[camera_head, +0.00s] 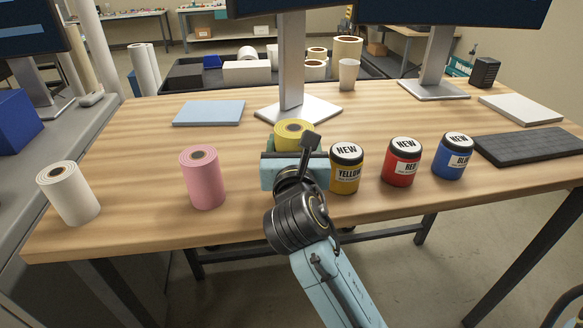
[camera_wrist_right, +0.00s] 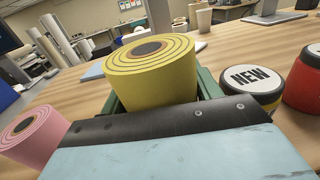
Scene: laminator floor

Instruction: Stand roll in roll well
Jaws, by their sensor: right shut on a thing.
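A yellow roll (camera_head: 293,133) with a brown core stands upright at the middle of the wooden table. It fills the middle of the right wrist view (camera_wrist_right: 150,70). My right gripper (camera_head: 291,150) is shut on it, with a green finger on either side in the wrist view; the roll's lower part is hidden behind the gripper. A pink roll (camera_head: 203,178) and a white roll (camera_head: 68,193) stand to the left on the table. I cannot make out a roll well for certain. My left gripper is not in view.
Yellow (camera_head: 345,170), red (camera_head: 401,162) and blue (camera_head: 453,156) labelled jars stand right of the gripper. A monitor stand (camera_head: 291,80) is behind it. A blue pad (camera_head: 209,113), a keyboard (camera_head: 527,144) and a cup (camera_head: 348,74) also lie or stand on the table. Bare wood separates the rolls.

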